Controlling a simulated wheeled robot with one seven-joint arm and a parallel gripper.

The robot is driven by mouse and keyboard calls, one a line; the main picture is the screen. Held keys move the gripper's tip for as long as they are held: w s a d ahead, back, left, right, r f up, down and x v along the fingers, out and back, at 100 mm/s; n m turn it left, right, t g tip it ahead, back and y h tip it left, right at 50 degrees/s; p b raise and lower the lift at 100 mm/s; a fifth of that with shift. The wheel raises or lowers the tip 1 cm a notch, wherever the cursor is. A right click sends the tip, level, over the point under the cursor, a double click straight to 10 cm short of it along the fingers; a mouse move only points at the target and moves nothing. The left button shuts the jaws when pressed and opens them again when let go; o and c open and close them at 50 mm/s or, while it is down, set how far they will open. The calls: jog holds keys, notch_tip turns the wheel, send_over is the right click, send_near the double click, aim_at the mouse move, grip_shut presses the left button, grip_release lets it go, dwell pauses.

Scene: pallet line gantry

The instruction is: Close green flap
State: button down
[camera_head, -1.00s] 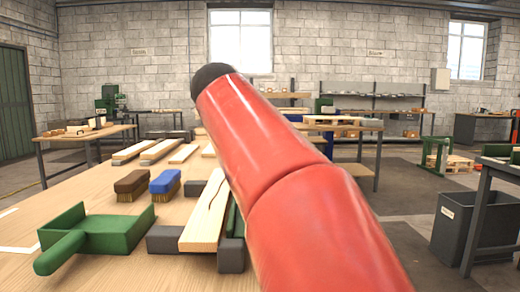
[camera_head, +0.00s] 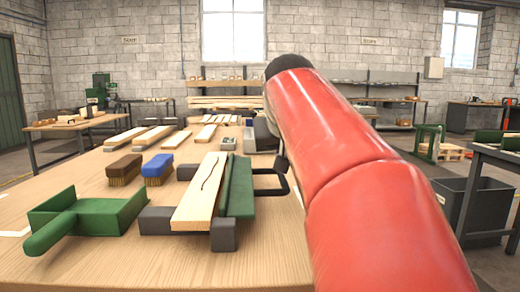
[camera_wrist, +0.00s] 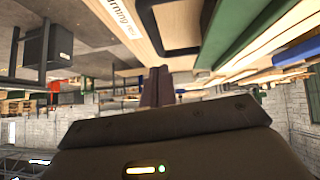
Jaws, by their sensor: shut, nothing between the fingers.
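The green flap (camera_head: 238,187) is a long plate standing tilted up along the right side of a cracked wooden board (camera_head: 201,190) in the head view. Dark grey blocks (camera_head: 223,235) hold the board. A black bar handle (camera_head: 272,180) sticks out to the right of the flap. In the wrist view, the green flap (camera_wrist: 243,38) and the black handle (camera_wrist: 165,35) show near the top. My gripper (camera_wrist: 158,72) is shut and empty, apart from the handle and flap in that picture. In the head view my red arm hides much of the area right of the handle.
On the wooden table (camera_head: 120,255) lie a green dustpan (camera_head: 95,215), a brown brush (camera_head: 125,168), a blue brush (camera_head: 158,167) and several planks farther back. A grey bin (camera_head: 470,208) stands right of the table. The tabletop front is clear.

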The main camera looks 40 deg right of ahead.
jog(key=shift+s+d+f+m+t+y+b, duration=0.2)
jog(key=shift+f+y, duration=0.1)
jog(key=shift+f, duration=0.25)
jog(key=shift+s+d+f+m+t+y+b, duration=0.1)
jog(key=shift+d+f+m+t+y+b, duration=0.15)
jog(key=shift+f, duration=0.25)
jog(key=shift+s+d+f+b, duration=0.1)
jog(key=shift+f+b, duration=0.2)
jog(key=shift+f, duration=0.4)
jog(key=shift+f, duration=0.25)
